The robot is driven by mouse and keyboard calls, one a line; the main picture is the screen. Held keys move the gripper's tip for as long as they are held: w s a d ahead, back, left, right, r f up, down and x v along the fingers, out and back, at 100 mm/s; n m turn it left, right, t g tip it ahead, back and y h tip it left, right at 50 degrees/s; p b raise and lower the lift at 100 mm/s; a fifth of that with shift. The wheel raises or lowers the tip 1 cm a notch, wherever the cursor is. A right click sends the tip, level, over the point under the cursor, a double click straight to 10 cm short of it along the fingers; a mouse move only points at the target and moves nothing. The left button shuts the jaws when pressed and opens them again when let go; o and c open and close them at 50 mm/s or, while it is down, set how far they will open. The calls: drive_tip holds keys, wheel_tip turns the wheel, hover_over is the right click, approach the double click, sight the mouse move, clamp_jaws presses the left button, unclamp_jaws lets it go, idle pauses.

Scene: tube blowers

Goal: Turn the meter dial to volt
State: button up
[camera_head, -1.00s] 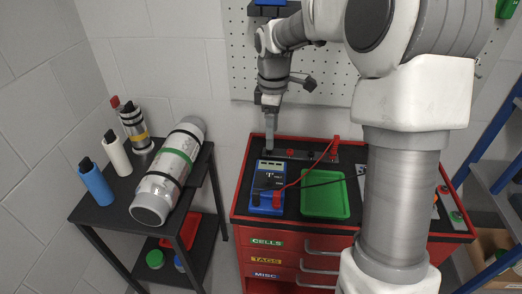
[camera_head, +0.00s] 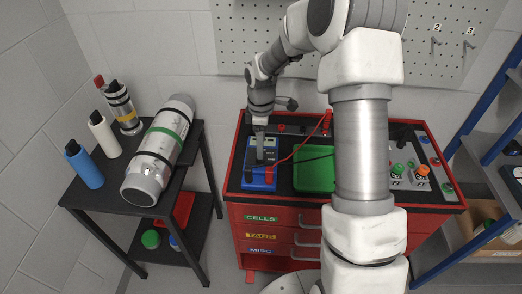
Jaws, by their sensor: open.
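The blue meter (camera_head: 259,179) lies on the left part of the red cart's black top. Its dial is hidden behind my gripper or too small to make out. My gripper (camera_head: 260,157) points down over the upper middle of the meter. Its jaws are open, and I cannot tell whether the fingertips touch the meter. A red lead (camera_head: 298,150) runs from the lower right of the meter to a red clip (camera_head: 327,121) at the back of the cart.
A green tray (camera_head: 313,170) is right of the meter, partly behind my arm. The red cart (camera_head: 285,212) has drawers. A black side table (camera_head: 111,185) at left holds a large cylinder (camera_head: 158,155) and bottles. A blue shelf (camera_head: 482,110) stands at right.

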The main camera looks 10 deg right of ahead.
drive_tip(key=shift+f, duration=1.75)
clamp_jaws()
